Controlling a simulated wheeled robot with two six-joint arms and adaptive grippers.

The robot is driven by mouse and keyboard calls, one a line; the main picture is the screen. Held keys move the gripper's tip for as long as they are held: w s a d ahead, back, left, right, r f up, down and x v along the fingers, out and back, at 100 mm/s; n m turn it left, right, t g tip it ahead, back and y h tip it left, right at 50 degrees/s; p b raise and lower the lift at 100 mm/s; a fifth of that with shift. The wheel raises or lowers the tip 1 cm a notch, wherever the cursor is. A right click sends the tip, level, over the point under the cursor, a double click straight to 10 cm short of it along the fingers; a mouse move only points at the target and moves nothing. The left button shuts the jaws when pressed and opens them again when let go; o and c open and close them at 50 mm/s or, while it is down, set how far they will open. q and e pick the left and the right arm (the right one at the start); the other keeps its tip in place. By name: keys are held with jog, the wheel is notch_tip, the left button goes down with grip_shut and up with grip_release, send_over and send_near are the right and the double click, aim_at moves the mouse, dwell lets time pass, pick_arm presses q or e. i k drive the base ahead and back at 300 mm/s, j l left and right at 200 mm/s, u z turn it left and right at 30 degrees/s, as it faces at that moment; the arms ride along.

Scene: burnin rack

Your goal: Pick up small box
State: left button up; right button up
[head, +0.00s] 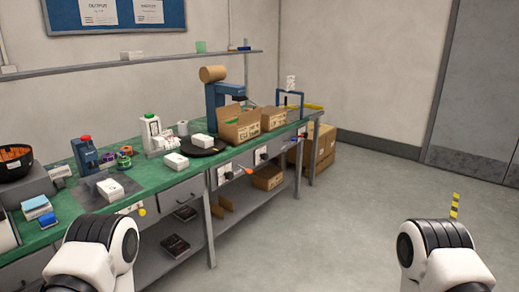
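Several small white boxes stand on the green-topped workbench (146,184), and I cannot tell which one is the task's small box. One white box (110,189) sits on a dark grey mat near the front edge. Another white box (176,161) lies on the green surface farther right. A third white box (203,140) rests on a round black disc (220,148). Only white and black links of my arms show at the bottom left and bottom right. Neither gripper is in view, and both arms are apart from the boxes.
Open brown cartons (239,126) stand at the bench's far end, near a blue device (215,101). A blue device with a red top (84,155), tape rolls and a black bowl (14,160) crowd the left part.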

aim_at(177, 162)
jog(key=i+l, duration=0.2)
jog(key=i, duration=0.45)
jog(key=i+l+z, duration=0.1)
jog(key=i, duration=0.5)
jog(key=i+l, duration=0.3)
jog(key=i, duration=0.35)
jog(key=z, duration=0.05)
